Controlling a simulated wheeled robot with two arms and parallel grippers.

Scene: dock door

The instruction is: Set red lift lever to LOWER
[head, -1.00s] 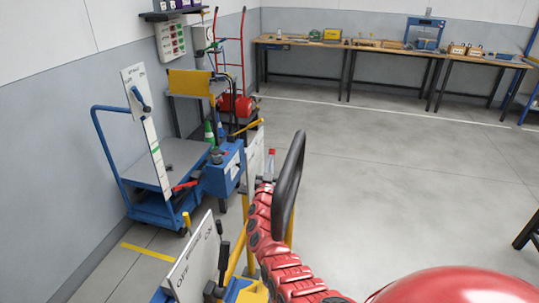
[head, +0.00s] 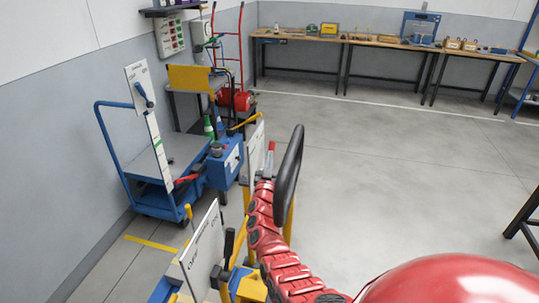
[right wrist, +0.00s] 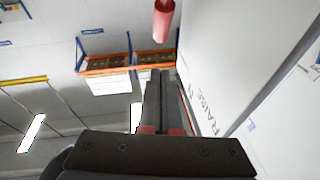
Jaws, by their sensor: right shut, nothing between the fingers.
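The red lever handle (right wrist: 164,19) shows at the top of the right wrist view, with its round end toward me. In the right wrist view the plate (right wrist: 216,65) is at the right, with "RAISE" and part of another word legible. My right gripper (right wrist: 160,78) is shut and empty, its fingers below the handle in the picture and apart from it. My left gripper is out of view.
A nearer white plate (head: 201,250) with a black lever stands at the bottom left. A blue trolley (head: 165,200) and blue box (head: 224,165) stand behind. A black loop (head: 288,175) rises beside my right arm.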

